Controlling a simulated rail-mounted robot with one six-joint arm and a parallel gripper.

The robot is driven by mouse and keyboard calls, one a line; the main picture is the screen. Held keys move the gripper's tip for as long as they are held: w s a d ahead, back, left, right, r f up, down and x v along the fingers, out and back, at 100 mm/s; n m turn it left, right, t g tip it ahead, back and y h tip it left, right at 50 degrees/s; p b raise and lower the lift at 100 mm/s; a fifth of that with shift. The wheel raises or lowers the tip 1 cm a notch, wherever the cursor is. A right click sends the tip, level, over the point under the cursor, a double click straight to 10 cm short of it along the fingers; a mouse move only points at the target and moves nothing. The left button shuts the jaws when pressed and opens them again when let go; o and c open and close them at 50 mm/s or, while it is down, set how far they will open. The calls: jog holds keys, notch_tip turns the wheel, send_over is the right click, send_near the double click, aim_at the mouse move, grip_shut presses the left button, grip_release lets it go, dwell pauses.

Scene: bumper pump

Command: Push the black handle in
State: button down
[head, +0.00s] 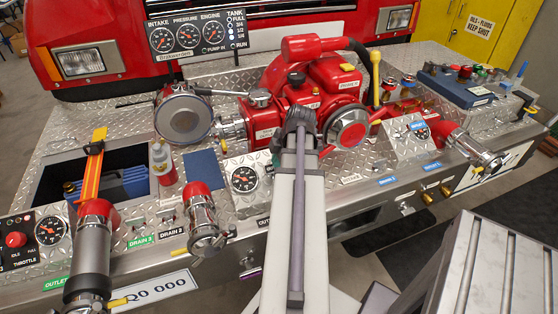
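My gripper (298,122) is dark and sits at the far end of my pale arm, in front of the red pump (328,82). It overlaps the pump's lower front in the picture; I cannot tell whether it touches it. Its fingers are too small and dark to show whether they are open or shut. A thin dark lever (222,93) runs from the round metal cap (183,118) towards the pump's left side. I cannot tell whether this is the black handle. Part of the panel behind my arm and gripper is hidden.
Two metal outlets with red collars, left (95,235) and middle (203,215), stick out at the front. Another outlet (470,145) is at the right. An open bay (120,165) lies at the left. A yellow-topped lever (376,70) stands right of the pump.

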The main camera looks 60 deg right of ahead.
jog(key=a+p+v, duration=0.1)
jog(key=p+v, duration=1.1)
jog(key=v, duration=0.1)
jog(key=shift+s+a+r+p, duration=0.25)
jog(key=shift+s+p, duration=0.05)
jog(key=shift+s, duration=0.15)
